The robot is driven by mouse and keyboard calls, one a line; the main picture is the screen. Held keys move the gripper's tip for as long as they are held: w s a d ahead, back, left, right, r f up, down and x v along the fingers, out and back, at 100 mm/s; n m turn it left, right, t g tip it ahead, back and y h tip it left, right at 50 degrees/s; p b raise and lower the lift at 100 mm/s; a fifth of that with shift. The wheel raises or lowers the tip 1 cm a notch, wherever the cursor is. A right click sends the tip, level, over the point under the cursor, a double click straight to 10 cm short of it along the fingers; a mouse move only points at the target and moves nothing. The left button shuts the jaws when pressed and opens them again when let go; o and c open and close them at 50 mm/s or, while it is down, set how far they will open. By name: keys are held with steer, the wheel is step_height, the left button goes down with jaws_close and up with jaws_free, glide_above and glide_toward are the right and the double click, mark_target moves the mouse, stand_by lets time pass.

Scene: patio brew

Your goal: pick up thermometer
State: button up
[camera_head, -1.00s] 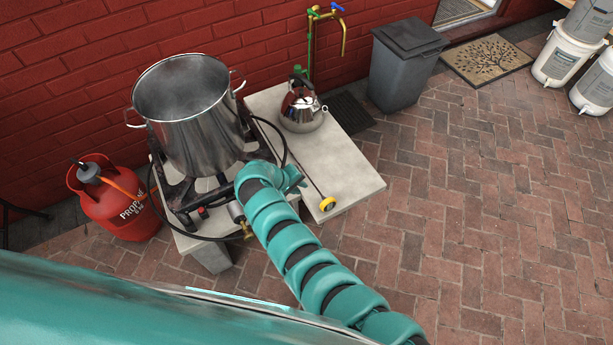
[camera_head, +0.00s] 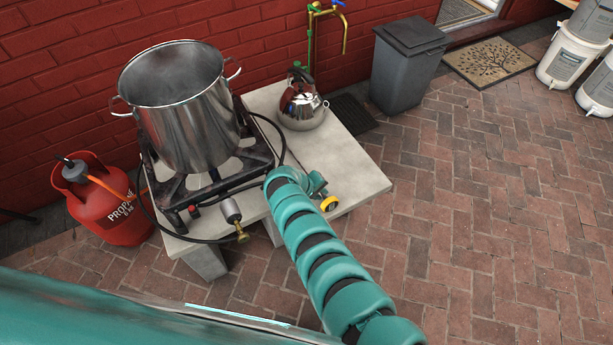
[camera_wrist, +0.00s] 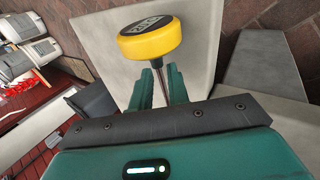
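The thermometer has a round yellow dial (camera_head: 329,203) with a dark face and a thin metal stem. It is at the right front part of the pale bench (camera_head: 362,178). In the wrist view the yellow dial (camera_wrist: 150,39) is large, just beyond the fingertips, with its stem (camera_wrist: 167,78) running back between the fingers. My gripper (camera_wrist: 160,78) is around the stem, with a narrow gap between its two fingers. In the head view my gripper (camera_head: 318,186) is low over the bench beside the dial, partly hidden by my arm, and the stem is hidden there.
A steel kettle (camera_head: 302,108) stands behind on the bench. A large pot (camera_head: 185,115) sits on a burner to the left, with a black hose (camera_head: 272,122) curving close to my arm. A red propane cylinder (camera_head: 108,205) stands far left. Brick paving (camera_head: 470,215) to the right is clear.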

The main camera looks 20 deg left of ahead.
steer(key=shift+w+f, duration=0.25)
steer(key=shift+f, duration=0.1)
steer(key=shift+c, duration=0.5)
jaws_close()
steer(key=shift+d+r, duration=0.1)
steer(key=shift+r, duration=0.05)
